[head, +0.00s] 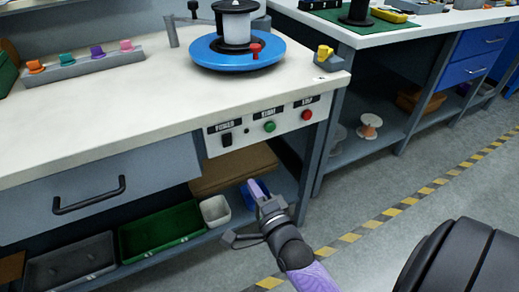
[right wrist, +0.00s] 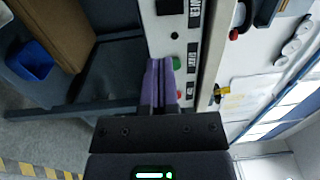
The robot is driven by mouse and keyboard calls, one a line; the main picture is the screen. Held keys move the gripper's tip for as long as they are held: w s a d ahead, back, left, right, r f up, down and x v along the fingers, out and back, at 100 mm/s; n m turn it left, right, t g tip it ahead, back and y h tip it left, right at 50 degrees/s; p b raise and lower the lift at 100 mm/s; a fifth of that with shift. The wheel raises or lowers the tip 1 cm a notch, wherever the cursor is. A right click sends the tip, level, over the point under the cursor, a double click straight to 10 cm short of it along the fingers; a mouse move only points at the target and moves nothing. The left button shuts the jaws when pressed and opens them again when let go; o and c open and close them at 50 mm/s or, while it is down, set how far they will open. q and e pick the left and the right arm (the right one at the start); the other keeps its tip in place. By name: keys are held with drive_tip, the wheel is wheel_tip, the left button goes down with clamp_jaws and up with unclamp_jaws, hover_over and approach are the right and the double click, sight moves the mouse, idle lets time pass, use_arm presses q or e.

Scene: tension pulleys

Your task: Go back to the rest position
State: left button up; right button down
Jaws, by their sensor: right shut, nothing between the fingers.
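My right gripper (head: 257,189) is in front of the workbench (head: 130,130), below its control panel (head: 265,127), with its purple fingers together and empty. In the right wrist view the two purple fingers (right wrist: 158,75) lie side by side, with the panel beyond them. The panel carries a black switch, a green button (head: 269,126) and a red button (head: 307,115). My left gripper is not in view.
A blue disc (head: 215,57) with a white spool (head: 237,22) stands on the bench. A rack (head: 100,62) of coloured pieces is behind left. Bins, including a green one (head: 160,232), sit on the lower shelf. The floor (head: 400,190) to the right is open, with a striped line.

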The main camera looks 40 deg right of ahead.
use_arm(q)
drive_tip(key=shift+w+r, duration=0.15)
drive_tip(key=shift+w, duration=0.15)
use_arm(e)
drive_tip(key=shift+s+a+f, duration=0.1)
drive_tip(key=shift+s+a, duration=0.05)
drive_tip(key=shift+s, duration=0.55)
